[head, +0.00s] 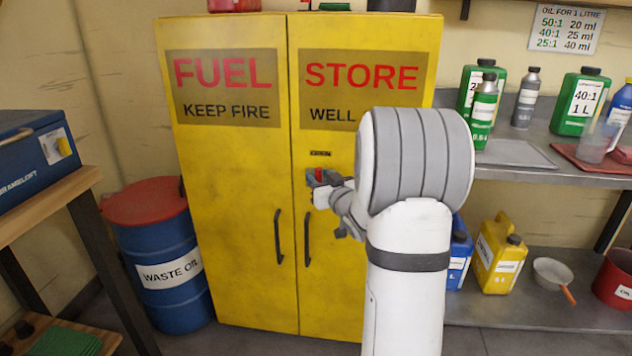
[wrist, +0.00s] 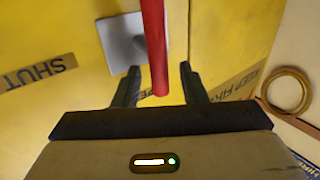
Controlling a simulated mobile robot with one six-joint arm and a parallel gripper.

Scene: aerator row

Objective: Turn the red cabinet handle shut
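The yellow cabinet (head: 230,200) has two doors, and the seam between them runs down its middle. The red handle (head: 319,174) is small in the head view, at mid-height on the right door near the seam. In the wrist view the red handle (wrist: 154,45) is a bar running down from the top, beside a grey plate (wrist: 122,42) on the yellow door. Its lower end lies between the two fingers of my gripper (wrist: 160,85), with a gap on each side. My gripper is open. In the head view my gripper (head: 325,182) is at the handle, partly hidden by my arm.
A SHUT label (wrist: 40,72) is on the yellow surface. Black pull handles (head: 278,237) sit lower on the doors. A blue waste oil drum (head: 165,285) stands left of the cabinet. A shelf (head: 560,172) with bottles and cans is at the right. Rings (wrist: 286,90) show at the wrist view's right.

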